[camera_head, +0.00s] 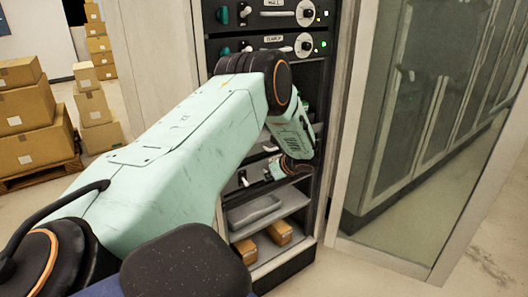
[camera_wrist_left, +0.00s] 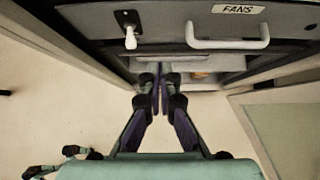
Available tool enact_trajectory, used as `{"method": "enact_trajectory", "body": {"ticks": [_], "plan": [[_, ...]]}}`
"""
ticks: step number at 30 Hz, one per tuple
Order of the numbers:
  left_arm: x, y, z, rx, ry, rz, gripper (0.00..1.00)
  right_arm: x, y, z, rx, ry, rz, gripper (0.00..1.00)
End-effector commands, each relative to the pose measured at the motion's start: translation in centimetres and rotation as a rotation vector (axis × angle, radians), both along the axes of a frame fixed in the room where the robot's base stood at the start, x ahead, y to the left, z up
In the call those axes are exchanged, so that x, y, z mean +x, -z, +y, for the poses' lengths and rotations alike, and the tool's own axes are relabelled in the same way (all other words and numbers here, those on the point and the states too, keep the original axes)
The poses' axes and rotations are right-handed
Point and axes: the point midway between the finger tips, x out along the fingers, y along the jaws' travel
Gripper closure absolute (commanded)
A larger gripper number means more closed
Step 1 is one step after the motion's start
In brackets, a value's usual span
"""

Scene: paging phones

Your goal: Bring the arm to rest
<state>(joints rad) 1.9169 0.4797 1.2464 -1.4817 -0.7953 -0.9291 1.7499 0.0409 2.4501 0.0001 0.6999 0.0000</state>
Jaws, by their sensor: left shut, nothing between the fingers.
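My left arm (camera_head: 180,130) comes in from the left of the head view, bends at a black elbow joint and hangs down in front of the equipment rack (camera_head: 325,70). Its forearm (camera_head: 292,135) partly covers the rack's middle. My left gripper (camera_wrist_left: 160,88) shows in the wrist view with its fingers together and nothing between them. It is by the panel labelled FANS (camera_wrist_left: 190,20), which has a white-tipped switch (camera_wrist_left: 129,36) and a pale handle (camera_wrist_left: 228,44). I cannot tell the exact gap to the panel. My right gripper is not in view.
The rack's upper panels carry knobs and green lights. Lower down are a grey tray (camera_head: 254,212) and brown boxes (camera_head: 279,232) on shelves. A glass-panelled door or partition (camera_head: 410,110) stands right of the rack. Cartons (camera_head: 35,120) are stacked at the left.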

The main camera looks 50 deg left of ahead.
Motion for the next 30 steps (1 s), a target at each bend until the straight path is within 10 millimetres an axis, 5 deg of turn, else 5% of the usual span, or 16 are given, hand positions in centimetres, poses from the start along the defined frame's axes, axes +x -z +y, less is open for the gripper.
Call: {"method": "enact_trajectory", "body": {"ticks": [9, 23, 26, 30], "plan": [[-0.1, -3.5, -3.4, 0.000, 0.001, 0.001, 1.00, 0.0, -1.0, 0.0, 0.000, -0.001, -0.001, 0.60], [-0.3, -4.0, -4.1, -0.001, -0.006, -0.005, 1.00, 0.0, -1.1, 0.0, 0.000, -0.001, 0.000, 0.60], [0.4, -3.3, -4.9, -0.053, -0.029, -0.075, 1.00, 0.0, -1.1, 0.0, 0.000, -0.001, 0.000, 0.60], [-0.1, 1.0, -10.2, -0.321, -0.158, -0.224, 1.00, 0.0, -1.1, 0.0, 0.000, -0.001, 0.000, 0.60]]}}
